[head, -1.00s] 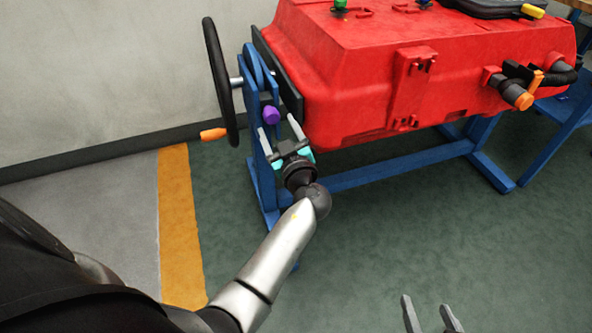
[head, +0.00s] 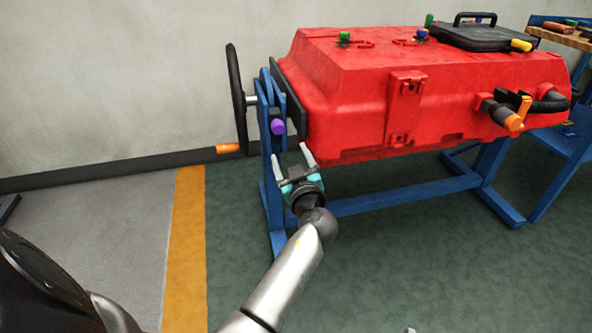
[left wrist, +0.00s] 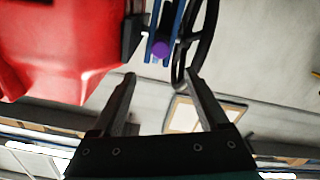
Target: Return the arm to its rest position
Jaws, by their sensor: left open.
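My left gripper (head: 290,156) is open and empty, with its fingers pointing up toward the blue stand (head: 271,180). It is below and slightly right of the purple knob (head: 277,127), apart from it. In the left wrist view the open fingers (left wrist: 163,80) have nothing between them, and the purple knob (left wrist: 160,49) shows beyond them. Only a small grey tip of my right gripper (head: 410,330) shows at the bottom edge of the head view, so its jaws cannot be judged.
The red tank (head: 350,105) hangs on the blue stand close to my left gripper. A black handwheel (head: 236,95) with an orange handle (head: 228,148) is at its left. A workbench (head: 560,38) stands at far right. The green floor (head: 420,260) in front is clear.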

